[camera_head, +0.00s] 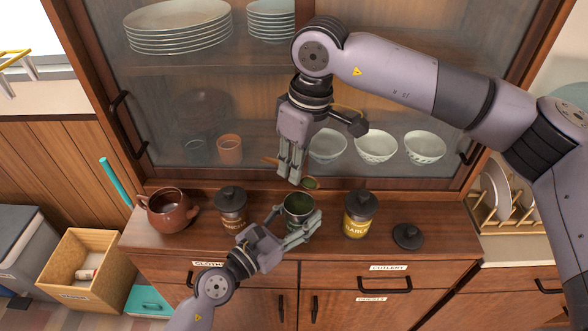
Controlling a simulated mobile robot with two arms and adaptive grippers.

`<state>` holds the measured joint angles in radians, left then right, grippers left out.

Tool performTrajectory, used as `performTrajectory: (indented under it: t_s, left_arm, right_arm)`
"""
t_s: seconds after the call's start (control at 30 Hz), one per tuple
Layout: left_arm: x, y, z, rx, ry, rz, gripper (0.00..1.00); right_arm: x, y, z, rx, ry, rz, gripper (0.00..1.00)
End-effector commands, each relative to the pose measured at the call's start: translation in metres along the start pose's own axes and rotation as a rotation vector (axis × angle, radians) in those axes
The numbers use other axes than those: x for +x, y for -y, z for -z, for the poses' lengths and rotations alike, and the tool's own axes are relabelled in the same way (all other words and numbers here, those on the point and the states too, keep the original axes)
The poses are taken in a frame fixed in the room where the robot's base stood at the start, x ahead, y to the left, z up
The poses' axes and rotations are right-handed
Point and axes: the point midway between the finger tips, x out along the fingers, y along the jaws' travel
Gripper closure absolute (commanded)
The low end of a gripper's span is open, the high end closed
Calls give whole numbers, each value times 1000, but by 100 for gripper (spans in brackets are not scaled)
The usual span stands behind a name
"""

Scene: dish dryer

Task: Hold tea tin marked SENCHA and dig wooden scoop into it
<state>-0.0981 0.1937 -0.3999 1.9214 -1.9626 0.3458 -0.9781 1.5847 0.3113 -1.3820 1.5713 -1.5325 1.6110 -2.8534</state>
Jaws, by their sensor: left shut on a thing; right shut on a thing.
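An open dark tin (298,209) with green contents stands on the wooden counter. Its label is hidden by my gripper, so I cannot read SENCHA. My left gripper (295,219) is shut on the tin from the front, with fingers at its sides. My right gripper (291,176) points down above and behind the tin, shut on the wooden scoop (311,183). The scoop's handle end shows left of the fingers, and its bowl, with green in it, is on the right, just above the tin's far rim.
A lidded brown-labelled tin (231,209) and a brown teapot (170,210) stand left. A lidded yellow-labelled tin (359,215) and a loose dark lid (408,236) are right. A glass-fronted cabinet (200,95) with dishes rises close behind.

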Motion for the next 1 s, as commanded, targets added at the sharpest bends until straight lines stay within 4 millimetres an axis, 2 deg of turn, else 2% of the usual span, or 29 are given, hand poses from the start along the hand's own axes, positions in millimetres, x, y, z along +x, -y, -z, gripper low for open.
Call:
performTrajectory:
  t_s: [0.17,0.2,0.5,0.83,1.0]
  left_arm:
    - [0,1,2,-2,-3,2,81]
    - [0,1,2,-2,-3,2,48]
    - [0,0,1,-1,-1,1,28]
    - [-1,0,0,0,-1,0,27]
    - [-17,0,2,1,-4,1,27]
  right_arm:
    - [0,0,0,0,-1,0,100]
    - [0,0,0,0,-1,0,100]
    - [0,0,0,0,-1,0,100]
    - [0,0,0,0,-1,0,100]
    - [0,0,0,0,-1,0,100]
